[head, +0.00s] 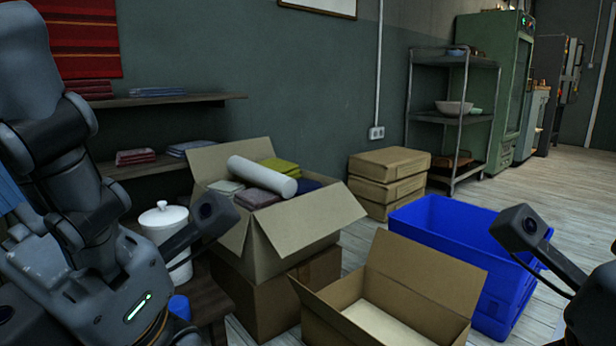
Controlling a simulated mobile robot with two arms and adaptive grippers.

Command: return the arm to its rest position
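My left arm (80,220) fills the left side of the head view, bent, with a green light strip on its lower link. Its wrist camera (205,215) juts out in front of the open carton of folded cloths. My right arm shows only at the lower right edge, with its wrist camera (525,226) in front of the blue crate. The fingers of both grippers lie outside the picture, so I cannot see what they hold.
An open carton (300,228) holds folded cloths and a white roll (262,176), standing on another box. An open carton (435,276) stands in front of a blue crate (440,218). A white lidded bin (163,222) is beside my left arm. Stacked boxes (388,180) stand behind.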

